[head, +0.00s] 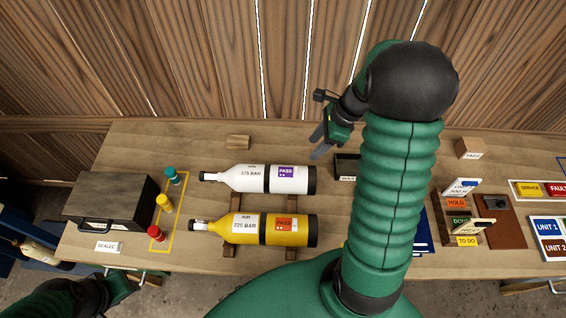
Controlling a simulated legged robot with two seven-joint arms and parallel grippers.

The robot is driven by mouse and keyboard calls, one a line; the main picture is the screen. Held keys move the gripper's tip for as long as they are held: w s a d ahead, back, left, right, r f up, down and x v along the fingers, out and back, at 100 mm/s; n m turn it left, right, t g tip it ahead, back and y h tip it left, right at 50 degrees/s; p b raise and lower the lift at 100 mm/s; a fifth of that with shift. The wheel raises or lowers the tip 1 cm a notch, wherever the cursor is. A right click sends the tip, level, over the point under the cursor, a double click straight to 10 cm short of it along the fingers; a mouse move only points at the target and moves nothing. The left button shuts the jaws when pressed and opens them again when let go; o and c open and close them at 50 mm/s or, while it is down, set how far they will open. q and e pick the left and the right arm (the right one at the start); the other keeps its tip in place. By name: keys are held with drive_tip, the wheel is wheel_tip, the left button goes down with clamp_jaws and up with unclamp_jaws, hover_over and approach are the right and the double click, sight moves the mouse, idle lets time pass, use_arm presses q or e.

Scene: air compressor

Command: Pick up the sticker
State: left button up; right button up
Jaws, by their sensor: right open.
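A purple PASS sticker (286,172) is on the white cylinder (246,179). An orange-red sticker (286,223) is on the yellow cylinder (247,229). Both cylinders lie on their sides, necks to the left. Which sticker the task means cannot be told. My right gripper (318,147) is open and empty, above and to the right of the white cylinder in the picture, apart from both stickers. My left gripper (136,279) is low at the left by the table's front edge; its jaws are not clear.
A dark case (115,197) and red, yellow and teal caps (164,203) stand at the left. A dark open box (347,166) is partly hidden by my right arm. Label holders (462,202) and a SERVICE/FAULT tray (538,189) are at the right.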

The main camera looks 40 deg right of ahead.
wheel_tip(320, 180, down, 4)
drive_tip(key=a+f, duration=0.1)
drive_tip(key=a, duration=0.1)
hover_over(297, 169)
drive_tip(key=d, duration=0.1)
wheel_tip(297, 169, down, 4)
drive_tip(key=shift+s+d+r, duration=0.1)
drive_tip(key=shift+s+d, duration=0.05)
drive_tip(key=f, duration=0.3)
drive_tip(key=shift+s+a+f+p, duration=0.1)
drive_tip(key=shift+a+f+p, duration=0.15)
drive_tip(key=shift+a+p, duration=0.1)
drive_tip(key=shift+a+f, duration=0.2)
drive_tip(key=shift+f, duration=0.3)
drive_tip(key=shift+w, duration=0.3)
drive_tip(key=shift+c, duration=0.6)
use_arm(q)
drive_tip(key=shift+d+r, duration=0.15)
drive_tip(key=shift+r, duration=0.15)
use_arm(e)
drive_tip(key=shift+s, duration=0.1)
clamp_jaws()
